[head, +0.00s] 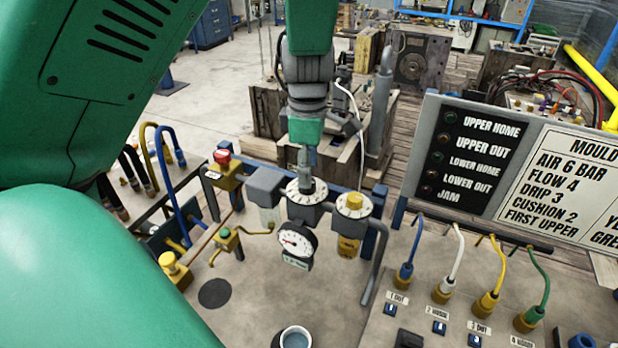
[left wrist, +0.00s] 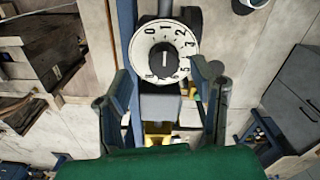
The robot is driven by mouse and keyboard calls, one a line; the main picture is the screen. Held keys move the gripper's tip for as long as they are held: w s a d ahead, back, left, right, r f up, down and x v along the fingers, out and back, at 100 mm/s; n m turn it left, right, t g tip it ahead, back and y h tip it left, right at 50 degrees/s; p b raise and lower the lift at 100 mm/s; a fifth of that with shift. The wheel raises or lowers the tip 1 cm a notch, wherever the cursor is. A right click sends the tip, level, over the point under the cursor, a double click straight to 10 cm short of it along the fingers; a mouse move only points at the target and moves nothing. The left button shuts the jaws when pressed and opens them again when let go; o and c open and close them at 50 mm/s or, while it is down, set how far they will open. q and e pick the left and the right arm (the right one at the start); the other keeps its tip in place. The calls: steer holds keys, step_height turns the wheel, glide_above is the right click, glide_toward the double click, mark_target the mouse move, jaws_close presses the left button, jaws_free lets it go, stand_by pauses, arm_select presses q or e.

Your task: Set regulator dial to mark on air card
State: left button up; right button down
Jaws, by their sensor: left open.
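The air card (head: 562,180) is part of the mould board at right in the head view and reads AIR 6 BAR. The regulator dial (left wrist: 149,66) has a white numbered face and a dark centre knob (left wrist: 163,61) with a light line. In the head view the dial (head: 294,194) sits on a grey regulator body. My left gripper (head: 306,172) is over it, pointing down. In the wrist view its fingers are spread, one to each side of the dial; contact with the knob cannot be told. My right gripper is not in view.
A pressure gauge (head: 297,241) hangs below the dial. A second dial with a yellow knob (head: 354,201) stands close to its right. A red-topped valve (head: 222,159) is on the left. Coloured hoses (head: 491,283) rise from the right panel. A cup (head: 295,337) stands in front.

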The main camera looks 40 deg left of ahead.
arm_select(q)
steer(key=shift+s+f, duration=0.2)
steer(key=shift+f, duration=1.3)
steer(key=shift+w, duration=0.1)
steer(key=c, duration=1.1)
steer(key=shift+c, duration=0.2)
